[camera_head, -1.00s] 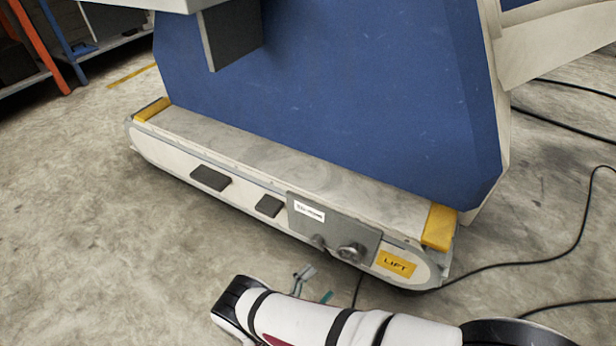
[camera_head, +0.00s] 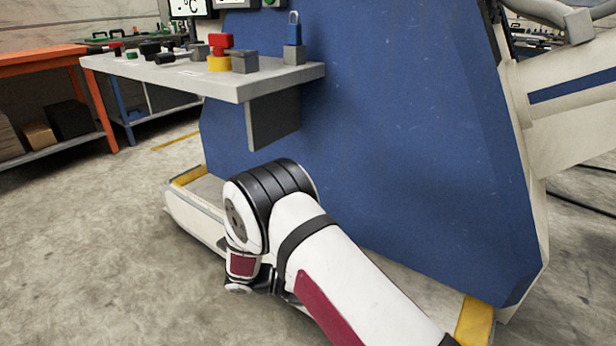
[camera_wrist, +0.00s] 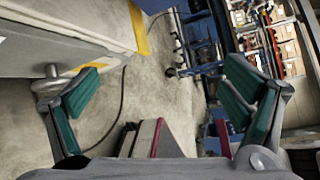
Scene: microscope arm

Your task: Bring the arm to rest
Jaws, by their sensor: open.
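My gripper (camera_wrist: 160,88) shows in the wrist view with its two green-padded fingers spread wide apart, open. Nothing is between the fingers except a view of floor and distant shelving. In the head view my arm rises from the lower right to a bent black-banded joint in front of the blue machine (camera_head: 400,130). Below that joint my wrist hangs down over the machine's pale base (camera_head: 190,212). The gripper fingers cannot be made out in the head view.
A grey shelf (camera_head: 215,80) with a red-and-yellow button (camera_head: 219,50) and a blue padlock (camera_head: 293,30) juts out near my bent joint. An orange workbench (camera_head: 60,62) stands at the far left. The floor (camera_head: 100,240) at left is clear.

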